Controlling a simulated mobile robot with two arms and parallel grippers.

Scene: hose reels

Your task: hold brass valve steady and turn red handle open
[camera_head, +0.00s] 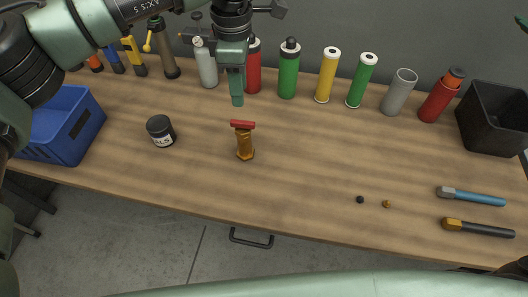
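The brass valve (245,147) stands upright on the wooden table, left of the middle. Its red handle (242,125) lies across the top as a short bar. My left gripper (237,101) points down and shows just above and behind the handle in the picture, with a small gap between them. Its fingers are seen edge-on and overlap, so I cannot tell their spacing. Nothing shows held in it. My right gripper is out of view.
A black-lidded jar (160,131) stands left of the valve, near a blue bin (75,127). Bottles and cylinders line the back, including a green one (289,73). A black bin (492,120) and two tools, one blue (478,198), are at right.

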